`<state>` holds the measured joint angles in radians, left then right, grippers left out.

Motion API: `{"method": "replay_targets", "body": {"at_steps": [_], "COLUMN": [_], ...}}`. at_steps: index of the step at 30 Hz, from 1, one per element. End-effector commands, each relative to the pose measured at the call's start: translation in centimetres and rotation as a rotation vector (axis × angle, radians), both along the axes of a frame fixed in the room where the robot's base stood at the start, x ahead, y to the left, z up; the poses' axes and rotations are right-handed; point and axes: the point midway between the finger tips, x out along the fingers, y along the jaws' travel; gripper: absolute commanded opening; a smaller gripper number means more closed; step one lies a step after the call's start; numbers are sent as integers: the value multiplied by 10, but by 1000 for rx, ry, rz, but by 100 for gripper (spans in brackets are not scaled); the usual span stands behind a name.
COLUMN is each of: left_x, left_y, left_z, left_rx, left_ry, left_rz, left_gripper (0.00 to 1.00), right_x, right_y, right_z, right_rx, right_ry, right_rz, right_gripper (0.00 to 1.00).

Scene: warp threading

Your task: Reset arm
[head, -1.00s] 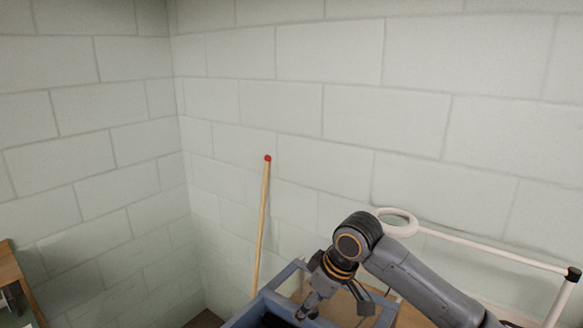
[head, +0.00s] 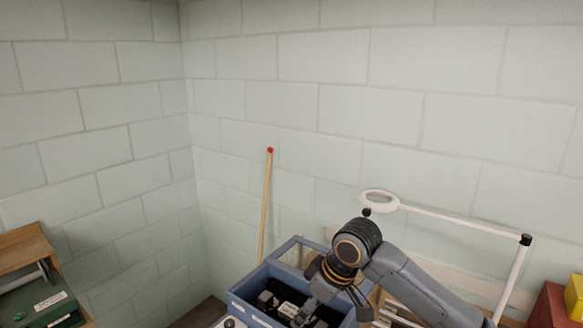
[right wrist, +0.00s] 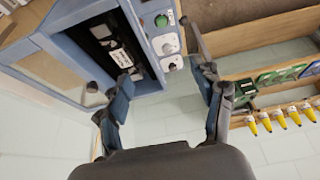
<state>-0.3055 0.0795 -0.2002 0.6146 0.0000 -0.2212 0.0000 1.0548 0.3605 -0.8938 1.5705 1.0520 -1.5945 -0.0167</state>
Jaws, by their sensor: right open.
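My right arm comes in from the lower right in the head view. Its gripper (head: 338,304) is above or beside a blue box (head: 243,290) with a dark inside; the exact gap cannot be told there. In the right wrist view my right gripper (right wrist: 168,88) is open, with nothing between its two fingers. Beyond the fingers is the blue box (right wrist: 140,20), holding a black item with a white label (right wrist: 121,57). A green button (right wrist: 162,20) and pale knobs sit on its panel. My left gripper is not in view.
A white-armed ring lamp (head: 380,201) stands behind my right arm. A wooden pole with a red tip (head: 266,200) leans by the wall. A green device (head: 38,300) is at lower left. Red (head: 550,305) and yellow (head: 575,295) objects are at right. Several yellow-tipped items (right wrist: 281,115) hang on a wooden rack.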

Motion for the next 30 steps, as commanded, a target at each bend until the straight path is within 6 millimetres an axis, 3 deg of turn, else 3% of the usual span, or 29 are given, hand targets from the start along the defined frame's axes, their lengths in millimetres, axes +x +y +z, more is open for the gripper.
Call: {"method": "replay_targets", "body": {"at_steps": [11, 17, 23, 30], "left_x": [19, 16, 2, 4], "left_y": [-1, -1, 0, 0], "left_z": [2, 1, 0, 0], "left_rx": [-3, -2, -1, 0], "left_ry": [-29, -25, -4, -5], "left_rz": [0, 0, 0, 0], "left_gripper": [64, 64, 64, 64], "right_x": [-31, -58, -103, -163], "right_y": [14, 19, 16, -21], "right_z": [-41, -71, -110, -151], "right_rx": [46, 88, 148, 172], "right_ry": [9, 14, 21, 30], "right_rz": [1, -21, -107, -307], "right_gripper": [67, 67, 67, 67]}}
